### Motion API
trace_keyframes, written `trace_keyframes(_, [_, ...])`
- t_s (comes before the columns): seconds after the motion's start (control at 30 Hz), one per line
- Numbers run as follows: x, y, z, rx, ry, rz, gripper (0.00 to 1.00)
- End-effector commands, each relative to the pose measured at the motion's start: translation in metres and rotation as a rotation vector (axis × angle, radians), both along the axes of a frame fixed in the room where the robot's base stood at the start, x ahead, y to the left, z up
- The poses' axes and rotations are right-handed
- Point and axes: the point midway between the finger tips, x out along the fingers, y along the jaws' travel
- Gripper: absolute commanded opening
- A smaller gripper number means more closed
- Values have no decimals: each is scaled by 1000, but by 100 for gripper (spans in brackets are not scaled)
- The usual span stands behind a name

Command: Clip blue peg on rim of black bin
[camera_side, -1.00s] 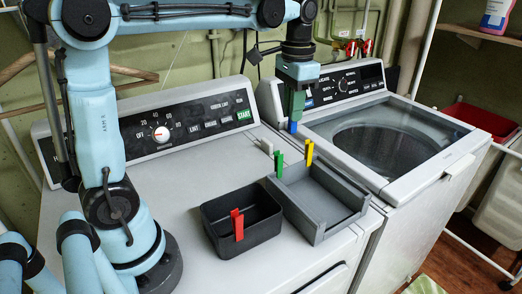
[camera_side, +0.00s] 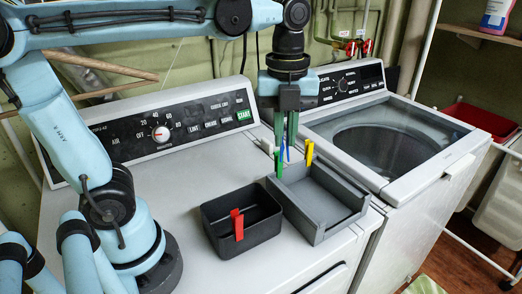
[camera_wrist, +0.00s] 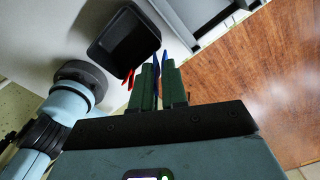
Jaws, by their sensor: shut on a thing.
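My gripper (camera_side: 285,146) is shut on the blue peg (camera_side: 286,153) and points down in the side view, in front of the back-left corner of the grey tray. The wrist view shows the blue peg (camera_wrist: 157,58) between the fingers (camera_wrist: 159,70). The black bin (camera_side: 222,241) stands on the white machine top, left of the tray, and is empty inside as far as I see. A red peg (camera_side: 237,225) is clipped upright on its front rim. The bin shows at the upper left in the wrist view (camera_wrist: 113,45), apart from the blue peg.
The grey tray (camera_side: 322,222) stands right of the bin, with a green peg (camera_side: 279,165) and a yellow peg (camera_side: 309,153) upright at its back-left edges. The control panel (camera_side: 170,128) rises behind. The machine top (camera_side: 170,195) left of the bin is clear.

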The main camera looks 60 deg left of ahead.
Motion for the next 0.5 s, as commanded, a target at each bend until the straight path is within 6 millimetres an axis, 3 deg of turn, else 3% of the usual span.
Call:
trace_keyframes(0.2, [-22,-14,-3,-5,-7,-449,0])
trace_keyframes(0.5, [-47,-27,-8,-9,-17,-968,0])
